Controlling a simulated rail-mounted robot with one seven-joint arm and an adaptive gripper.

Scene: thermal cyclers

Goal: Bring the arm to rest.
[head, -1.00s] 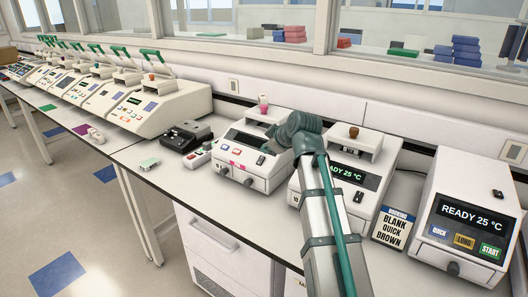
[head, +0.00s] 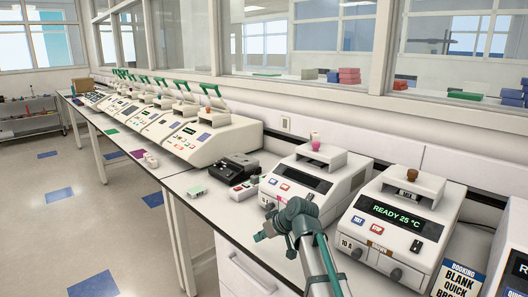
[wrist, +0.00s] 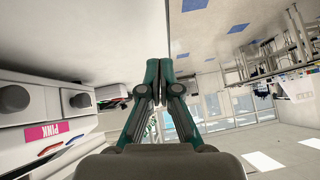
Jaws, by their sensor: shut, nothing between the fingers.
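My gripper (wrist: 159,72) shows in the wrist view with its two dark green fingers together and nothing between them. In the head view my arm's end (head: 292,218) is low at the bench's front, in front of the cycler with a dark screen (head: 302,176). The fingers are hard to make out there.
A cycler reading READY 25 °C (head: 397,217) stands right of my arm, with a BOOKING card (head: 458,278) beside it. A black device (head: 234,168) and a row of open-lidded cyclers (head: 205,135) stand to the left. The floor (head: 120,225) in front is clear.

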